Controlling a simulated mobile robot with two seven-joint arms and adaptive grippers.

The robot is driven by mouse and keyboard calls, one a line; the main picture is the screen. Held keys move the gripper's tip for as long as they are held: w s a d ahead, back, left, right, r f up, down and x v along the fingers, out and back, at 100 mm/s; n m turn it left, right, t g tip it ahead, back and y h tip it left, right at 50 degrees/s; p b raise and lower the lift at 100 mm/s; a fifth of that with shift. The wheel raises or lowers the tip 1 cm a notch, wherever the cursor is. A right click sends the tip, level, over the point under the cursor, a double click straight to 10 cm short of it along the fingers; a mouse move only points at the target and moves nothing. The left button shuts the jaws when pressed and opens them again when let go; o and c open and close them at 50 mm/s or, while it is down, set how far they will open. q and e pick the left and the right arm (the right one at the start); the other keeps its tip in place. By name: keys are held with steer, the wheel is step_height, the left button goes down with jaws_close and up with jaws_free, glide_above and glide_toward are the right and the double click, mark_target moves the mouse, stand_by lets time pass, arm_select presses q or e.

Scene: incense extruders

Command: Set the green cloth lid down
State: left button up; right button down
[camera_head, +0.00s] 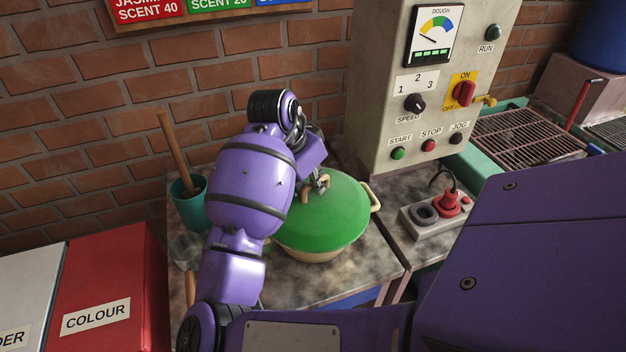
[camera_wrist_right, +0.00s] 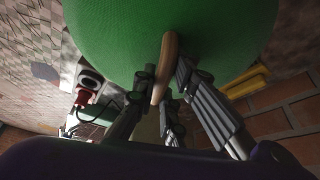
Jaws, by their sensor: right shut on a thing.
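The green cloth lid (camera_head: 335,220) is on top of a cream bowl (camera_head: 306,256) on the stained worktop in the head view. Its green surface fills the top of the right wrist view (camera_wrist_right: 110,40). My right gripper (camera_head: 318,184) is at the lid's top, with its fingers around the tan handle (camera_wrist_right: 165,66) and shut on it. My arm hides the lid's left part. I cannot tell whether the lid rests fully on the bowl's rim. My left gripper is not in view.
A teal cup (camera_head: 186,204) with a wooden stick stands left of the lid. A control panel (camera_head: 425,90) rises behind right. A grey box with a red plug (camera_head: 447,205) lies to the right. A red COLOUR bin (camera_head: 105,285) is at left.

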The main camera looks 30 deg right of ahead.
steer(key=shift+s+d+r, duration=0.1)
steer(key=shift+s, duration=0.05)
steer(key=shift+s+r, duration=0.1)
steer(key=shift+r, duration=0.1)
steer(key=shift+a, duration=0.25)
steer(key=shift+w+a+f, duration=0.1)
steer(key=shift+w+f, duration=0.15)
steer(key=c, duration=1.8)
jaws_free()
steer(key=shift+r, duration=0.2)
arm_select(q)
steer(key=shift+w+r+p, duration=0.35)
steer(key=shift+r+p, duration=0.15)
arm_select(e)
steer(key=v, duration=1.2)
